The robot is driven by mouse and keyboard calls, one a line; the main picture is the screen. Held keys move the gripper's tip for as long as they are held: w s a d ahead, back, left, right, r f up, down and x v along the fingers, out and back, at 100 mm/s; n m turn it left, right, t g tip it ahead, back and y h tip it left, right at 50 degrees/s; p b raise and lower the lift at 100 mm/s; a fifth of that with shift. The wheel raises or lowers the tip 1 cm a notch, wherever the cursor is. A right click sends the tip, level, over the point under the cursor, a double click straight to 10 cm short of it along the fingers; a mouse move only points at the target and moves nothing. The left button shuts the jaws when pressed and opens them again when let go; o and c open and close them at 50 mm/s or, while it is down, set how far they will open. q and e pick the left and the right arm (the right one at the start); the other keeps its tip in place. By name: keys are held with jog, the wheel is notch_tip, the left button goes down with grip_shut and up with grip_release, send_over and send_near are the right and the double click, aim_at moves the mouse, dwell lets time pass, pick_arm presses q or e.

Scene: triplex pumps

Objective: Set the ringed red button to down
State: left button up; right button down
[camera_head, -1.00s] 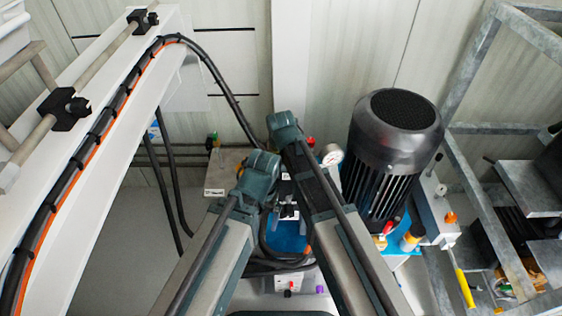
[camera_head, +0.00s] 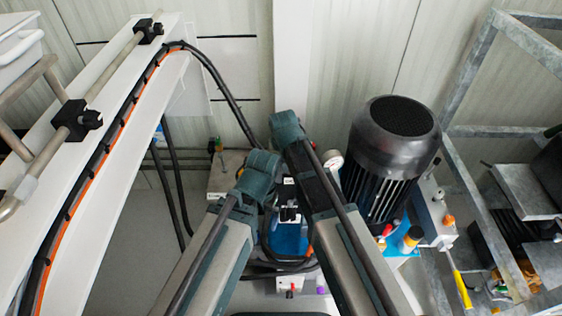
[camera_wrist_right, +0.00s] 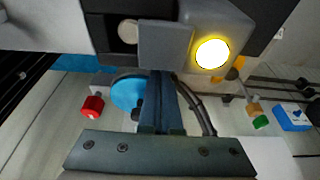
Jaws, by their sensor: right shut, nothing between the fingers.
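A red button (camera_wrist_right: 92,106) on a light block shows left of the fingers in the right wrist view, apart from them. A small red part (camera_head: 291,293) also shows on a white box low in the head view; I cannot tell if it is the same one. No ring shows around either. My right gripper (camera_wrist_right: 163,88) is shut and empty, its tips close to a grey block (camera_wrist_right: 165,45); contact cannot be told. In the head view both grippers are hidden below my arms, and my left gripper is not seen.
A glowing yellow-ringed round light (camera_wrist_right: 212,53) sits on a grey housing beside the fingertips. A large black motor (camera_head: 395,150) and a pressure gauge (camera_head: 332,160) stand right of my arms. A white beam with cables (camera_head: 120,130) runs along the left.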

jog(key=p+v, duration=0.8)
jog(key=v, duration=0.2)
jog(key=shift+r+p, duration=0.15)
jog(key=shift+p, duration=0.25)
